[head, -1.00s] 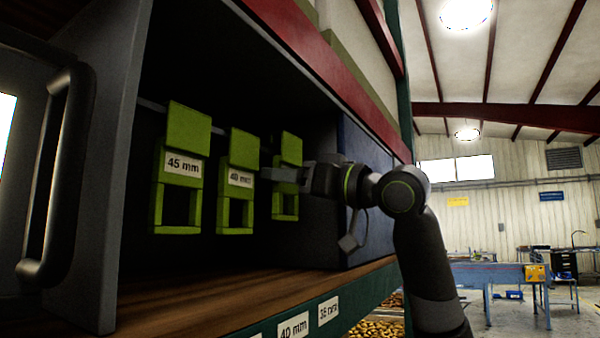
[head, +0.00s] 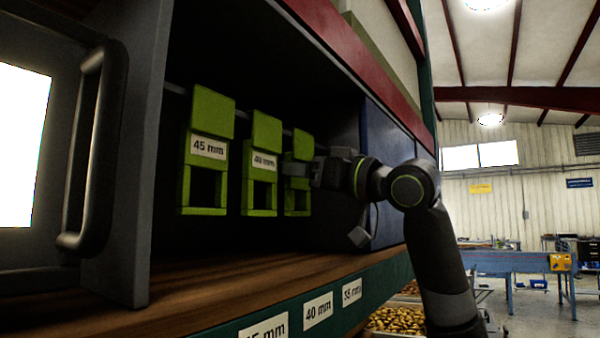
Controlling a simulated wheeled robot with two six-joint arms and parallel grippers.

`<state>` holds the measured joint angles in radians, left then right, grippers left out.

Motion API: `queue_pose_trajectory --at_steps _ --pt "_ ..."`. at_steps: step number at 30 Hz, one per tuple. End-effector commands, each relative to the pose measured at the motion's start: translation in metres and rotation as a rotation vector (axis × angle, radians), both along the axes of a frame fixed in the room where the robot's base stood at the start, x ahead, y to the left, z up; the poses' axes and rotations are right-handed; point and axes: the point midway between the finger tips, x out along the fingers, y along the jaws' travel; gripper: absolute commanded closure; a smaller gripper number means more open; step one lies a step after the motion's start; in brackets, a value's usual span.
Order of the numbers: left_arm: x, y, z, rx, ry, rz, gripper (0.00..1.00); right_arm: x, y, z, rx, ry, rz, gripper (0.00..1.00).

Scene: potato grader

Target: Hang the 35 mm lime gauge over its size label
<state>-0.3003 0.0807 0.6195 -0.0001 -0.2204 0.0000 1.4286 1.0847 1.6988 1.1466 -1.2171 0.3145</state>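Three lime gauges hang in a row from a rail inside the open cabinet. The left one (head: 207,107) is labelled 45 mm and the middle one (head: 266,130) 40 mm. The third, rightmost gauge (head: 302,144) has its label area covered by my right gripper (head: 294,168). The fingers lie across the middle of this gauge. I cannot tell whether they are closed on it. The shelf's front edge carries the size labels: 45 mm (head: 264,330), partly cut off, 40 mm (head: 318,311) and 35 mm (head: 352,292). My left gripper is out of view.
An open cabinet door with a dark handle (head: 98,150) stands at the left. The wooden shelf floor (head: 230,275) is bare below the gauges. A blue panel (head: 385,140) is beside my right arm. Potatoes (head: 398,320) lie below the shelf edge.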

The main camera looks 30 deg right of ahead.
Motion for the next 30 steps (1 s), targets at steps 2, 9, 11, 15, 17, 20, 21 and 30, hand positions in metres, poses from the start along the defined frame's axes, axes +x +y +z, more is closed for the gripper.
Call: queue_pose_trajectory --at_steps 2,9,11,15,17,20,21,30 --pt "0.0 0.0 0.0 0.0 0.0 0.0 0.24 0.0 0.0 0.0 0.0 0.0 0.0 0.23" --pt "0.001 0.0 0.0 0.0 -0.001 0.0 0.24 0.0 0.0 0.0 0.0 0.0 0.0 0.17" --pt "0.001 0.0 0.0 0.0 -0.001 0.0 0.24 0.0 0.0 0.0 0.0 0.0 0.0 0.17" --pt "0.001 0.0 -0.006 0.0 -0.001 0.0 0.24 -0.007 -0.004 -0.003 -0.001 -0.001 -0.003 0.17" --pt "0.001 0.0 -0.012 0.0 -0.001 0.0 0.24 -0.014 -0.007 -0.006 -0.001 -0.001 -0.003 0.17" --pt "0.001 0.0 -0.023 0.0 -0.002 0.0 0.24 -0.031 -0.014 -0.011 -0.003 -0.003 -0.006 0.17" --pt "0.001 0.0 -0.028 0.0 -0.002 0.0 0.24 -0.039 -0.017 -0.013 -0.003 -0.003 -0.006 0.17" --pt "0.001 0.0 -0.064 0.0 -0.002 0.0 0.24 -0.102 -0.044 -0.026 -0.001 -0.003 -0.006 0.17"
